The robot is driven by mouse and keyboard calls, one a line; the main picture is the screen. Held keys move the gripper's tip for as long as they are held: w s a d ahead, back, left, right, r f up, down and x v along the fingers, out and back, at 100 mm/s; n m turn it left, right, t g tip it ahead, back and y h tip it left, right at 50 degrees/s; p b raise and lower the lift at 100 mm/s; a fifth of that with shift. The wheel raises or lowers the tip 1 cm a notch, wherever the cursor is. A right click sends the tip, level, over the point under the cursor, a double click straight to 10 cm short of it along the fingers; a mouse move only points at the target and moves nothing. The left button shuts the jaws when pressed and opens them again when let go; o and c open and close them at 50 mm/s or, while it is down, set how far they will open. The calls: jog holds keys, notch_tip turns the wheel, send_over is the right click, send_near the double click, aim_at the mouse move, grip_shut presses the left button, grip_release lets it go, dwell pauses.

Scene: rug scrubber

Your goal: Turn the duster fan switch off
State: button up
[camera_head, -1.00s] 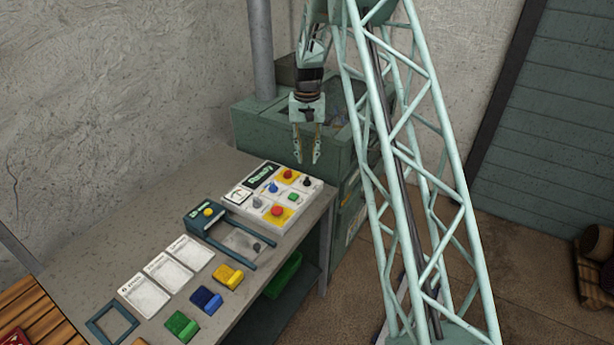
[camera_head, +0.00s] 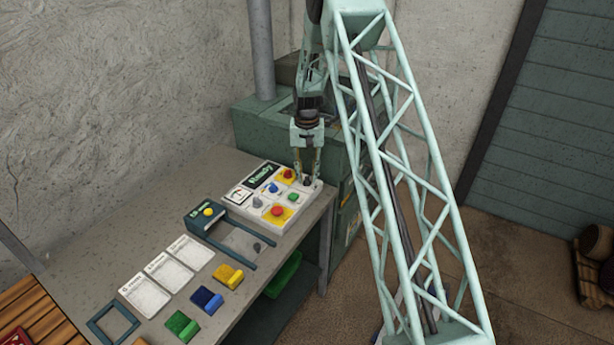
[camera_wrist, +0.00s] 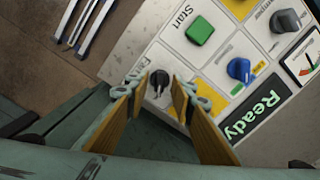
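The control panel (camera_head: 258,222) is a white box on the workbench with a "Ready" display, coloured buttons and knobs. A small black rotary switch (camera_wrist: 159,80) sits at one corner of it; its printed label is too small and partly covered to read for sure. My gripper (camera_head: 307,176) is low over that corner in the head view. In the wrist view its fingers (camera_wrist: 155,92) are apart, one on each side of the black switch. Whether they touch it is unclear. The fingers hide part of the panel around the switch.
Close by on the panel are a green Start button (camera_wrist: 199,30), a blue knob (camera_wrist: 239,69) and a grey knob (camera_wrist: 286,20). A red button (camera_head: 287,174) is beside the gripper. A green cabinet (camera_head: 262,125) stands behind the bench.

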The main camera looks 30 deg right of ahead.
grip_shut()
jog(key=shift+n+b, duration=0.3)
jog(key=shift+n, duration=0.2)
jog(key=n+b, duration=0.2)
jog(key=n, duration=0.2)
jog(key=shift+n, duration=0.4)
jog(key=n+b, duration=0.1)
jog(key=n, duration=0.5)
jog(key=shift+b, duration=0.3)
dwell(0.4)
grip_release()
